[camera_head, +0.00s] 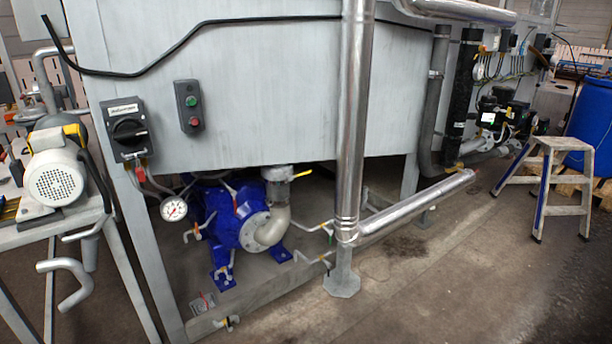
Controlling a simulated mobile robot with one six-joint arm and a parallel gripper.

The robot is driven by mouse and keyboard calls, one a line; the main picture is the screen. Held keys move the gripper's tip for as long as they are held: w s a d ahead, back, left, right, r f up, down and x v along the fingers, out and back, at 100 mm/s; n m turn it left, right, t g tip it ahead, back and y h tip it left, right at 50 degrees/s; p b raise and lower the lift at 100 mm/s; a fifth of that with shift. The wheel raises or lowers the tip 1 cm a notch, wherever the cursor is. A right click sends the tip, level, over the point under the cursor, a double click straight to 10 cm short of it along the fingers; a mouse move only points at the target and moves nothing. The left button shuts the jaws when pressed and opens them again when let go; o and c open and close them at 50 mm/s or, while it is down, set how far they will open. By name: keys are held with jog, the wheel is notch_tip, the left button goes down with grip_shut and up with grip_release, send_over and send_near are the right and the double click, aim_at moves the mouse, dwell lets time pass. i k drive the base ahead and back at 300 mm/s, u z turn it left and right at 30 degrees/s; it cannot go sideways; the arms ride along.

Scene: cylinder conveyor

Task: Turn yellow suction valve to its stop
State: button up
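A small yellow handle (302,174) sticks out to the right of the grey valve body (277,174) above the blue pump (226,216), under the large grey tank. Below it a pale elbow pipe (275,222) joins the pump's flange. Smaller yellow levers also show, one in front of the pump (235,204) and one low at the frame's foot (229,321). I cannot tell for certain which is the suction valve, nor how far its handle is turned. My gripper is not in view.
A shiny vertical pipe (352,120) stands on the right, joining a low slanting pipe (410,207). A pressure gauge (174,208) sits left of the pump. A black switch box (127,130) hangs above. A step stool (548,185) stands far right. Open floor lies front right.

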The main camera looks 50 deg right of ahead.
aim_at(291, 178)
jog(key=i, duration=0.9)
jog(key=u, duration=0.05)
